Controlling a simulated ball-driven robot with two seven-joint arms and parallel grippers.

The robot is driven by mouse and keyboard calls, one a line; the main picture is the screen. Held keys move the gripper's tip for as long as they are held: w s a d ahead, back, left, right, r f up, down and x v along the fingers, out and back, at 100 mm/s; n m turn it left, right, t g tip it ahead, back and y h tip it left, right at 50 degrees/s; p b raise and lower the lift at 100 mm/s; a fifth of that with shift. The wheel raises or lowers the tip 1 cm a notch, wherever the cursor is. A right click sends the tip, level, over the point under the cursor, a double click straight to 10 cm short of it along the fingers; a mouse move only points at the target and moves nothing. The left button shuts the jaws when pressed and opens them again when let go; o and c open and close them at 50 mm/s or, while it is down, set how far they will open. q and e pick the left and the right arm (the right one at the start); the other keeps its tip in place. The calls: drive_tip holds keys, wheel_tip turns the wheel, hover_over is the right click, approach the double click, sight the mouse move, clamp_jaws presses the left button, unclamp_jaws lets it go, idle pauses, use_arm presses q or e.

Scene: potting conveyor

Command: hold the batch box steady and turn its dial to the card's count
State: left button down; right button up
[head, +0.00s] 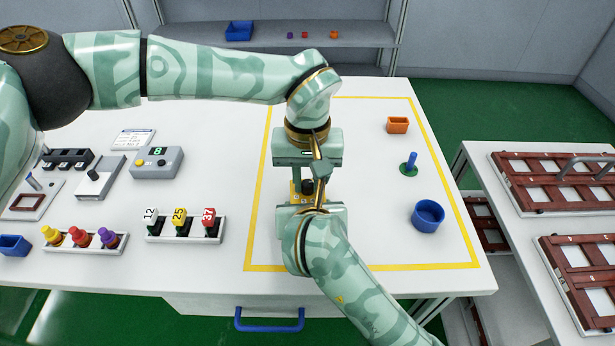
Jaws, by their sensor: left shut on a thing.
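A small yellow box (296,188) with a dark part on it, which I take for the batch box, is between my two grippers inside the yellow outline; they hide most of it. My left gripper (312,172) reaches down from its far side and is shut on it. My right gripper (312,192) comes from the near side, with its fingers at the box's dark part; whether they are closed is hidden. The dial's setting cannot be read. A white card (133,139) lies at the back left, its print too small to read.
A grey box (170,164) shows a green 8. Numbered tags (181,222), coloured pegs (81,239) and a blue bin (14,245) stand at left.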

sight(307, 183)
use_arm(q)
drive_tip(key=shift+m, duration=1.7)
drive_tip(key=c, duration=1.3)
unclamp_jaws()
drive_tip(key=shift+o, duration=0.2)
drive_tip(key=shift+r, duration=0.1)
wheel_tip(307, 183, up, 12)
